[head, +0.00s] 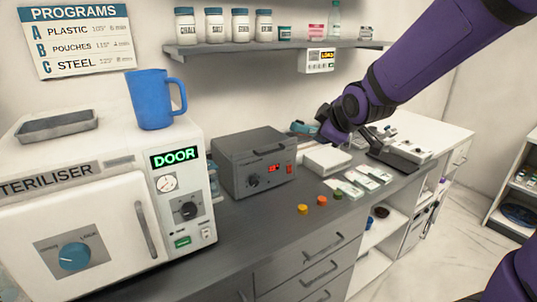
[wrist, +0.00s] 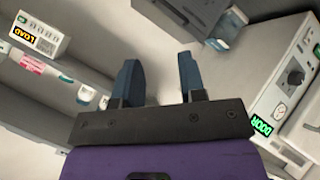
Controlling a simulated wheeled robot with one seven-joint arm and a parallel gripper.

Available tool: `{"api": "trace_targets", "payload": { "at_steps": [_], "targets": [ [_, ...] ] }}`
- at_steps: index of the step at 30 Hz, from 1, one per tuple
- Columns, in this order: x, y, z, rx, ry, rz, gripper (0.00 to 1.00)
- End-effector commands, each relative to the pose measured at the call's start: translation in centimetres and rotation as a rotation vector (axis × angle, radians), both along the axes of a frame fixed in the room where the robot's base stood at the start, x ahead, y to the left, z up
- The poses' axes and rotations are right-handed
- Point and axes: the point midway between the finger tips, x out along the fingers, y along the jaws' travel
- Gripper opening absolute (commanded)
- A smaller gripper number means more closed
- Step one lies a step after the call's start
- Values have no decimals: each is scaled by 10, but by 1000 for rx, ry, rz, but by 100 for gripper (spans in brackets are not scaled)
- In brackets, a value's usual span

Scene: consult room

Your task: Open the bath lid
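The bath (head: 253,165) is a dark grey box on the counter, right of the steriliser, with a black knob and a lit red display. Its lid (head: 250,143) is the flat grey top and looks closed. My gripper (head: 300,127) hangs in the air beyond the bath's right back side, apart from the lid. In the wrist view my gripper (wrist: 158,62) has its two blue fingers spread with nothing between them. The bath (wrist: 187,14) shows there at the top edge, partly cut off, beyond the fingertips.
The steriliser (head: 100,200) stands at left with a blue mug (head: 152,98) on top. A shelf (head: 265,47) with jars runs above the bath. A white box (head: 327,159) and coloured caps (head: 303,209) lie right of the bath.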

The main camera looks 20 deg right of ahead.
Motion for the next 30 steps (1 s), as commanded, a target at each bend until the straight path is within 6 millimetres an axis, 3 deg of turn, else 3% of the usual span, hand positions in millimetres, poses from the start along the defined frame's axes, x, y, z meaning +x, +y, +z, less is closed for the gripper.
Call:
{"api": "trace_targets", "payload": {
  "at_steps": [6, 12, 21, 30],
  "targets": [
    [61, 13, -46, -176, -143, 220, 38],
    [100, 28, -91, -326, -299, 394, 38],
    [125, 44, -139, -481, -495, 533, 38],
    [139, 51, -150, -514, -543, 554, 38]
  ]
}}
